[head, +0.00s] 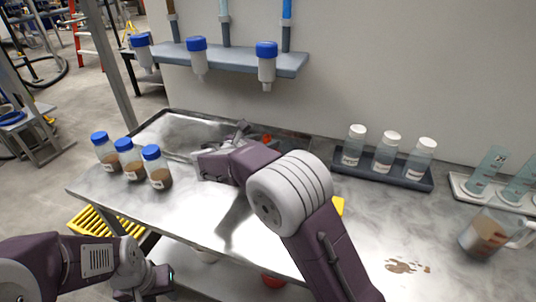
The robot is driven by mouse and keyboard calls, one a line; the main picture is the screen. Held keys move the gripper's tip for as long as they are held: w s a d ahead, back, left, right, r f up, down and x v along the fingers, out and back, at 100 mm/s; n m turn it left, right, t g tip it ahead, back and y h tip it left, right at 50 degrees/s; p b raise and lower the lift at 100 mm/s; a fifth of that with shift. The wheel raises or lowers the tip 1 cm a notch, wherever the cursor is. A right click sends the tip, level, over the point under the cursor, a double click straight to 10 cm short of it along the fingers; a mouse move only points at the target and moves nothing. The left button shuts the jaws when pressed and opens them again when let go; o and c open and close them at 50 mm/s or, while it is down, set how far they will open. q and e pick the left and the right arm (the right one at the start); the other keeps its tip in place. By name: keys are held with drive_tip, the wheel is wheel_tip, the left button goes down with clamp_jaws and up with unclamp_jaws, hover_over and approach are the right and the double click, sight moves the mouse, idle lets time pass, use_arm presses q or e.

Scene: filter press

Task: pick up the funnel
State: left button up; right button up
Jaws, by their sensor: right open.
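I cannot make out a funnel for sure. A yellow thing (338,205) on the metal table shows only as a sliver, mostly hidden behind my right forearm. A small red-orange thing (267,137) lies just beyond my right wrist. My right gripper (241,128) is open over the back middle of the table, near the tray's right end; the wrist hides part of it. My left gripper (125,294) is low at the bottom edge, in front of the table, and its jaws do not show clearly.
Several blue-capped bottles of brown liquid (131,162) stand at the left of the table (205,232). A metal tray (160,128) is behind them. White-capped bottles (384,152) stand in a dark rack (378,174). A beaker (484,234) and a brown spill (405,266) are at right.

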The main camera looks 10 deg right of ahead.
drive_tip(key=x, duration=0.2)
drive_tip(key=b+x, duration=0.1)
drive_tip(key=x, duration=0.1)
drive_tip(key=shift+d+f, duration=0.1)
drive_tip(key=shift+f, duration=0.25)
drive_tip(key=shift+w+d+f, duration=0.1)
drive_tip(key=shift+w+d, duration=0.1)
drive_tip(key=shift+a, duration=0.1)
drive_tip(key=shift+s, duration=0.1)
drive_tip(key=c, duration=0.3)
clamp_jaws()
wheel_tip(320, 180, up, 5)
drive_tip(key=shift+f+p, duration=0.15)
drive_tip(key=shift+p, duration=0.9)
drive_tip(key=s+d+r, duration=0.5)
drive_tip(key=s+r, duration=0.1)
drive_tip(key=s, duration=0.4)
drive_tip(key=shift+s+r+p, duration=0.2)
drive_tip(key=shift+r+p, duration=0.05)
drive_tip(key=shift+p, duration=0.15)
